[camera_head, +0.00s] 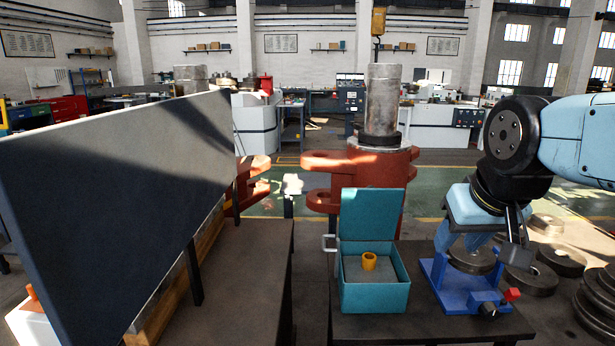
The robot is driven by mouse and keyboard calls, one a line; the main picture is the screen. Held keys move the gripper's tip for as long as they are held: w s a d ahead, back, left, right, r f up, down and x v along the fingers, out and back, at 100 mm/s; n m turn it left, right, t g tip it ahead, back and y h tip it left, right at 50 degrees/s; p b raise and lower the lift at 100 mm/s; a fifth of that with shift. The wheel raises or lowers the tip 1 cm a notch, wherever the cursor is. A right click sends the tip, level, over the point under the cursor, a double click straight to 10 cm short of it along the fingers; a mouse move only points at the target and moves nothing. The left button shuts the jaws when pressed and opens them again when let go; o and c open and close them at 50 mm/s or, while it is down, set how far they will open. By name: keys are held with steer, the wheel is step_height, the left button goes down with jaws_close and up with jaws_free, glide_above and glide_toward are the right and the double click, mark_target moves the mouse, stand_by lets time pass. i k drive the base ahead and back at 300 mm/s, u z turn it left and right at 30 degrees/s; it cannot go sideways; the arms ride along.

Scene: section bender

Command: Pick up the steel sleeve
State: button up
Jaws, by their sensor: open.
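I cannot clearly make out a steel sleeve. A yellow, brass-coloured sleeve (369,261) stands on the grey insert of the open teal box (375,298) on the dark bench. My gripper (484,243) points down, open, at the right above a blue fixture (466,297) with a red knob. Its fingers are partly hidden by the hand, and I see nothing held between them. A sleeve in or behind the fixture, if there is one, cannot be told from the grey discs beyond. The gripper is right of the teal box and apart from it.
The box's raised lid (368,213) stands at its back. A tall dark panel (120,190) fills the left. A red machine (360,170) with an upright steel cylinder (383,100) stands behind the bench. Steel discs (560,259) lie at the right. The left bench (245,290) is mostly bare.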

mark_target(368, 259)
steer(key=u, duration=0.15)
steer(key=i, duration=0.3)
steer(key=z, duration=0.65)
steer(key=k, duration=2.1)
steer(key=u, duration=0.55)
steer(key=i, duration=1)
steer(key=z, duration=0.1)
